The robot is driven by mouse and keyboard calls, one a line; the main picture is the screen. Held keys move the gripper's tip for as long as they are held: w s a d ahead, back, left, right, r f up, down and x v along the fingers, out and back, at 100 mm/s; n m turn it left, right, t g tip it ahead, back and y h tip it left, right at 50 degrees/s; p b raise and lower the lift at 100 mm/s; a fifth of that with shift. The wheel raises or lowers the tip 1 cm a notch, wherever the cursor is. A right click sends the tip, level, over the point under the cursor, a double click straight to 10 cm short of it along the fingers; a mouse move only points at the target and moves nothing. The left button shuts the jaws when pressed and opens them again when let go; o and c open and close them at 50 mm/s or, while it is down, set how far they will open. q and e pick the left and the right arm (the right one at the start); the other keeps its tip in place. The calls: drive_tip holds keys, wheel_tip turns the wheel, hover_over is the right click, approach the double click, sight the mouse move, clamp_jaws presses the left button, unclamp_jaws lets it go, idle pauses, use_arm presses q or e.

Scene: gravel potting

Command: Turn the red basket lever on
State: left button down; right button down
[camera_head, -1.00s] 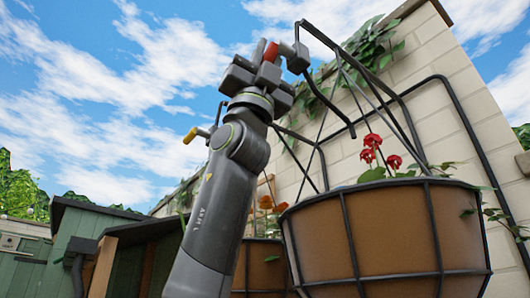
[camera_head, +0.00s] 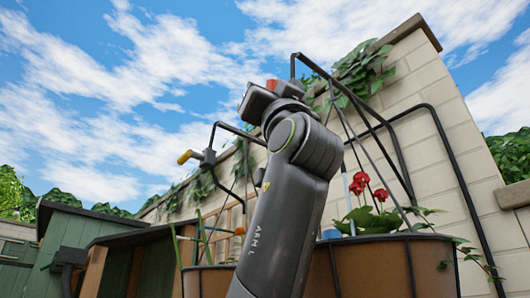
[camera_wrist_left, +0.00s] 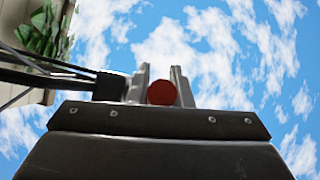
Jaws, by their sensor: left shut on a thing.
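The red lever (camera_head: 271,84) is at the top of my left arm in the head view, mostly hidden by the gripper. In the left wrist view its round red end (camera_wrist_left: 161,93) sits between the two fingers. My left gripper (camera_head: 262,98) is shut on the red lever; its fingers (camera_wrist_left: 162,82) show in the left wrist view on either side of it. The basket with red flowers (camera_head: 385,262) hangs behind and to the right of my left arm, partly covered by it. My right gripper is not in view.
A yellow lever (camera_head: 187,156) on a black pipe is left of my arm, above a second basket (camera_head: 208,282). A brick wall (camera_head: 440,130) with ivy and black pipes stands at right. Green sheds (camera_head: 80,250) are at lower left. Open sky is above left.

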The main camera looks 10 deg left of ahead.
use_arm(q)
drive_tip(key=g, duration=0.1)
drive_tip(key=n+g+p, duration=0.1)
drive_tip(key=shift+d+g, duration=0.2)
drive_tip(key=shift+g, duration=0.1)
drive_tip(key=shift+s+f+n+g+p, duration=0.1)
drive_tip(key=shift+f+n+g+p, duration=0.15)
drive_tip(key=shift+n+g+p, duration=0.2)
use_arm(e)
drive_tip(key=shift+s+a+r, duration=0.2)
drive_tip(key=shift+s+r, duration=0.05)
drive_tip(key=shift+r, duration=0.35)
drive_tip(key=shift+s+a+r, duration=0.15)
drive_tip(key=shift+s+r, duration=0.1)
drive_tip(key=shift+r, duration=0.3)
use_arm(q)
drive_tip(key=shift+f, duration=0.1)
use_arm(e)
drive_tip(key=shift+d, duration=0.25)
use_arm(q)
drive_tip(key=c, duration=1.6)
unclamp_jaws()
